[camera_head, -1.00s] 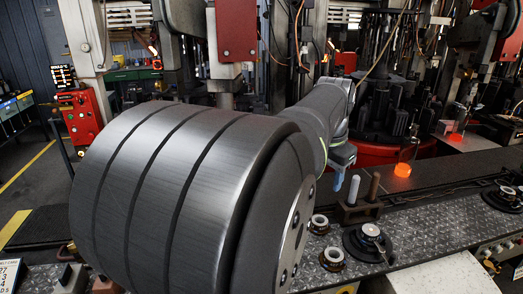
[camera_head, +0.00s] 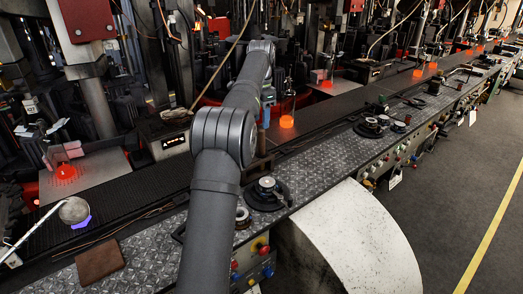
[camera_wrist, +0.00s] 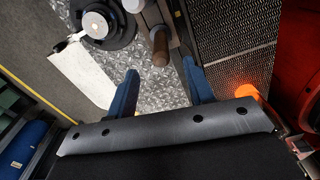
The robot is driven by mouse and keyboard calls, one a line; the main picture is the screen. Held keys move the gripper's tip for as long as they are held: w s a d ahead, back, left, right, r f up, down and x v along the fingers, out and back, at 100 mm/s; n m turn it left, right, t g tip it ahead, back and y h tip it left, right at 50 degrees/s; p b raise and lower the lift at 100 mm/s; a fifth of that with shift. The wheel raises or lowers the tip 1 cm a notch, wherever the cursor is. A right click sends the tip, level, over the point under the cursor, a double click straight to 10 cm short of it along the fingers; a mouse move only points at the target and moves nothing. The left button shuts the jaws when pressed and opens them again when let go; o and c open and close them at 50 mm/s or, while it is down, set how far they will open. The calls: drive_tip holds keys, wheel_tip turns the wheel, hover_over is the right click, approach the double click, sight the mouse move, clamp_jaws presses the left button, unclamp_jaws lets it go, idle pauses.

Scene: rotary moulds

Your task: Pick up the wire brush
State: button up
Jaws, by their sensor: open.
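No bristles show, so I cannot tell for sure which thing is the wire brush. In the wrist view a brown round handle (camera_wrist: 160,48) stands in a dark holder, its end facing the camera, just beyond the gap between my fingers. A pale handle (camera_wrist: 133,5) is beside it at the top edge. My gripper (camera_wrist: 161,90) is open and empty, its two blue fingers apart over the metal plate.
A black round fixture with a metal centre (camera_wrist: 97,24) is left of the handles; fixtures also line the studded metal bench (camera_head: 325,152) in the head view. Glowing orange pieces (camera_head: 286,121) sit along the machines. A ladle (camera_head: 74,210) and a brown block (camera_head: 100,259) are at left.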

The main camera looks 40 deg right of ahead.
sight(262, 129)
drive_tip(key=shift+d+f, duration=0.15)
drive_tip(key=shift+f, duration=0.4)
wheel_tip(262, 129, down, 7)
drive_tip(key=shift+r, duration=0.15)
clamp_jaws()
drive_tip(key=shift+r, duration=0.1)
